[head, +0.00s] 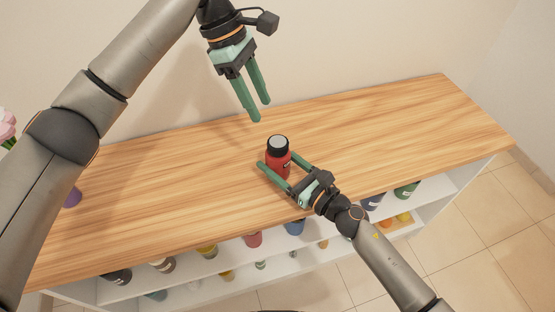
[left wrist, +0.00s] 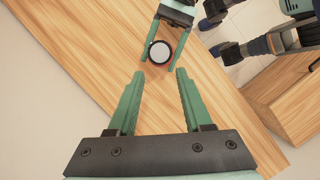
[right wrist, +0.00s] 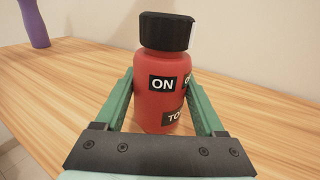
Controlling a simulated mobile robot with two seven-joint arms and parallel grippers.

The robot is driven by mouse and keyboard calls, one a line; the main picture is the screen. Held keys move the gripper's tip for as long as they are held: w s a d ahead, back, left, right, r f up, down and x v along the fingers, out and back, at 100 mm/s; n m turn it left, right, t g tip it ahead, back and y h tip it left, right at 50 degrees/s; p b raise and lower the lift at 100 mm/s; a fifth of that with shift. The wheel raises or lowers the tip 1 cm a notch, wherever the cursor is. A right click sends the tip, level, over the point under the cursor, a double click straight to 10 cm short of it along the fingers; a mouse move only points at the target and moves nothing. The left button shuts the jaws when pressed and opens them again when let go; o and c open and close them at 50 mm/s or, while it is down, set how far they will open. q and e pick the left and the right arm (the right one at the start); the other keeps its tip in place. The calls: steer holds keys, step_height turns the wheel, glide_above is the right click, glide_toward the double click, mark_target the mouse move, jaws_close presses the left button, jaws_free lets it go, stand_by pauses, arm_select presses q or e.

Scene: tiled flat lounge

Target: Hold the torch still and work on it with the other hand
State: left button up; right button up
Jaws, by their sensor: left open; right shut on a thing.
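The torch (head: 279,163) is a red cylinder with a black cap and a pale grey round top. It stands upright on the wooden top. In the right wrist view the torch (right wrist: 164,95) shows labels reading "ON" and, partly hidden, "TO". My right gripper (head: 285,173) is shut on its body from the front, a finger on each side. My left gripper (head: 257,113) is open and empty, above and behind the torch, fingers pointing down. In the left wrist view the torch's round top (left wrist: 160,52) lies beyond the open fingers (left wrist: 156,78).
The wooden counter (head: 400,120) is clear around the torch. A purple vase (head: 72,197) with pink flowers (head: 7,126) stands at the left end. Shelves below the front edge hold several jars, including a blue one (head: 294,228). A wall (head: 340,50) runs behind.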

mark_target(269, 142)
arm_select(q)
steer(key=shift+o, duration=0.4)
